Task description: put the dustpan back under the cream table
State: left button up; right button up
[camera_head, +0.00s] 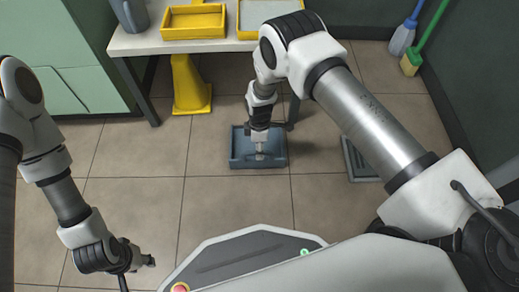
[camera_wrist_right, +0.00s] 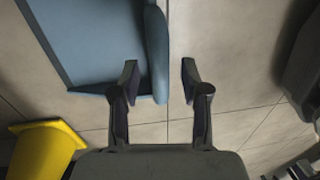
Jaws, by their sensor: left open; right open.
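The blue-grey dustpan (camera_head: 238,152) lies on the tiled floor in front of the cream table (camera_head: 137,42). My right gripper (camera_head: 261,149) is low over the dustpan, pointing down. In the right wrist view the fingers (camera_wrist_right: 160,80) are open, and the lower end of the dustpan's raised side wall (camera_wrist_right: 157,60) appears between them; contact is not clear. My left gripper (camera_head: 148,262) is open and empty over the floor at the lower left, away from the dustpan.
A yellow floor sign (camera_head: 190,88) stands under the table, also in the wrist view (camera_wrist_right: 45,148). Yellow trays (camera_head: 194,20) and a grey jug (camera_head: 131,14) are on the table. A floor grate (camera_head: 357,163) is to the right. A blue broom (camera_head: 402,38) and green broom (camera_head: 412,60) stand by the wall.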

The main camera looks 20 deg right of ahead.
notch_tip(320, 180, up, 10)
jog(key=w+p, duration=0.1)
jog(key=p, duration=0.3)
jog(key=s+d+f+m, duration=0.4)
jog(key=s+d+m, duration=0.3)
jog(key=s, duration=0.6)
jog(key=s+d+r+m, duration=0.1)
jog(key=s+r+m, duration=0.1)
jog(key=s+m, duration=0.2)
jog(key=s+d+r+m+t, duration=0.1)
jog(key=s+r+m, duration=0.2)
jog(key=s, duration=0.8)
jog(key=shift+s+d+m, duration=0.15)
jog(key=shift+d+m, duration=0.2)
jog(key=shift+m, duration=0.25)
